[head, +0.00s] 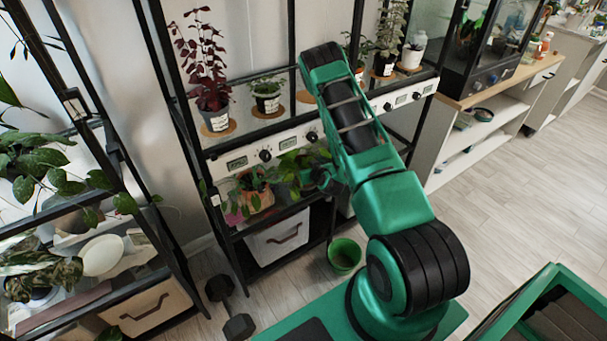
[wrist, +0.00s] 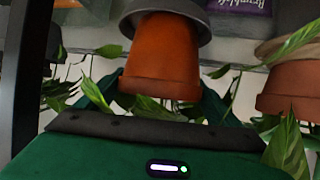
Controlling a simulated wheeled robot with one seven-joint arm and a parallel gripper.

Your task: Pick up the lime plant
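I see no readable name on any plant, so I cannot tell for sure which is the lime plant. In the wrist view an orange pot (wrist: 162,62) stands straight ahead, with green leaves at its wider lower edge in the picture. The green fingers of my gripper (wrist: 160,98) lie one on each side of this pot. I cannot tell whether they touch it. In the head view my gripper (head: 312,179) reaches to the lower shelf, beside a leafy green plant (head: 292,166). The pot there is mostly hidden.
A plant in a terracotta pot (head: 256,199) stands close by on the left; another terracotta pot (wrist: 288,88) is at the right in the wrist view. The upper shelf holds several potted plants, one red-leaved (head: 201,70). A green pot (head: 344,254) and a dumbbell (head: 239,326) are on the floor.

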